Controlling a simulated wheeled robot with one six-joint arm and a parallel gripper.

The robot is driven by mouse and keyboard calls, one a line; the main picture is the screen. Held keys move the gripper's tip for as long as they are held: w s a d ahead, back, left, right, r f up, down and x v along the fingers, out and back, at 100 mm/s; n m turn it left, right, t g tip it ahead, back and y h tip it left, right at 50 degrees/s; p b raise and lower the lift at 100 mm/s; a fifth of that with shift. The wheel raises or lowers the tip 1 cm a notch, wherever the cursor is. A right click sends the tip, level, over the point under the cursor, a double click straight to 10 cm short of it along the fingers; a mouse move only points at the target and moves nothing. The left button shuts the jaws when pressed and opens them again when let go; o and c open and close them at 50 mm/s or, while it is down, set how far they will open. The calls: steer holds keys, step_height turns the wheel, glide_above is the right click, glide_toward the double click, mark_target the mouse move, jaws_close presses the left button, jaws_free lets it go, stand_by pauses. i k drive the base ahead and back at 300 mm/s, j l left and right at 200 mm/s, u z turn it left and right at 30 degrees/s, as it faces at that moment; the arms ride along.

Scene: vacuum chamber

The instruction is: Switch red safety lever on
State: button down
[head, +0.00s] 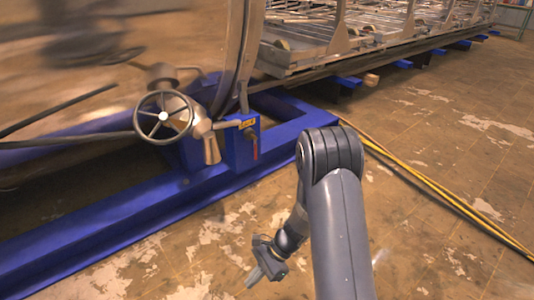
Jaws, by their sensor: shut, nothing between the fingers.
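My gripper (254,277) is at the lower middle of the head view, shut and empty. It is below the lever in the picture and apart from it, over the floor. The lever is small in this view, so its fine detail is hard to tell.
A metal handwheel (163,116) stands left of the bracket. A blue frame (110,217) runs along the floor under the large chamber (110,60). Yellow cables (440,190) lie at right. A rack (340,35) stands behind. The floor in front is clear.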

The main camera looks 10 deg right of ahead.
mark_target(256, 151)
steer(key=i+l, duration=0.2)
steer(key=i, duration=0.3)
steer(key=i+l, duration=0.25)
steer(key=i, duration=0.3)
steer(key=i+l, duration=0.2)
steer(key=i, duration=0.3)
steer(key=i+l, duration=0.2)
steer(key=i, duration=0.3)
steer(key=i+l+z, duration=0.1)
steer(key=i+l, duration=0.15)
steer(key=i, duration=0.25)
